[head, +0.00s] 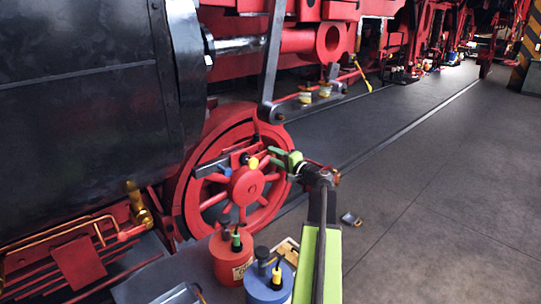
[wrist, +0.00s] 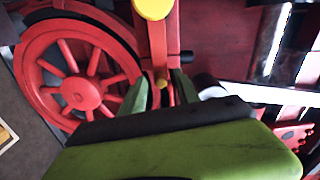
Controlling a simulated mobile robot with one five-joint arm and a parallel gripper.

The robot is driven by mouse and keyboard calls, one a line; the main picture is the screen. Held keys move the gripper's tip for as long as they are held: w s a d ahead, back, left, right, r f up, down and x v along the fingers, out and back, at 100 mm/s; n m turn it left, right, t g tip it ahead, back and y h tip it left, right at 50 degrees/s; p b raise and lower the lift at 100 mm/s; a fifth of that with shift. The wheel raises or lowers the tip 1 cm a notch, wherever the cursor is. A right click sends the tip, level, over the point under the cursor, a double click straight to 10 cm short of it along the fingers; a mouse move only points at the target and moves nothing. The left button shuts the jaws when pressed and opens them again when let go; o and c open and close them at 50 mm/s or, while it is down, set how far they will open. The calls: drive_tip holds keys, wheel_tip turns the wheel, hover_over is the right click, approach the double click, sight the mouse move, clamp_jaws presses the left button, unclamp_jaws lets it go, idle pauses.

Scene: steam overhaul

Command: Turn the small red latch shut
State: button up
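In the head view my gripper (head: 276,160) is at the right side of the red spoked wheel, near a yellow knob (head: 253,163). The latch itself is hard to make out there.
The red spoked wheel (head: 245,187) stands behind the gripper. A red can (head: 231,259) and a blue can (head: 268,283) stand in front, below left of my arm. A dark boiler-like cylinder (head: 80,110) fills the left. The grey floor (head: 440,190) at right is mostly clear.

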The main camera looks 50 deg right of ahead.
drive_tip(key=s+a, duration=0.1)
drive_tip(key=s, duration=1.4)
drive_tip(key=shift+w, duration=0.1)
drive_tip(key=w+a+f+n+g+y, duration=0.25)
drive_tip(key=w+a+f, duration=0.25)
drive_tip(key=a, duration=0.7)
drive_tip(key=w+a+f+n+g+y, duration=0.2)
drive_tip(key=w+a+f+n+g, duration=0.25)
drive_tip(key=a, duration=0.65)
drive_tip(key=w+a+f+n+g+y, duration=0.3)
drive_tip(key=w+a+f, duration=0.3)
drive_tip(key=a, duration=0.6)
drive_tip(key=s+a+f+n+g+h, duration=0.2)
drive_tip(key=a, duration=0.5)
drive_tip(key=s+a+f+n+g+h, duration=0.2)
drive_tip(key=a+f+g, duration=0.1)
drive_tip(key=a, duration=0.4)
drive_tip(key=s+a+f+n+g+h, duration=0.2)
drive_tip(key=a+f+n+g, duration=0.1)
drive_tip(key=a, duration=0.4)
drive_tip(key=shift+s+a+f, duration=0.2)
drive_tip(key=shift+s+a, duration=0.05)
drive_tip(key=shift+a, duration=0.05)
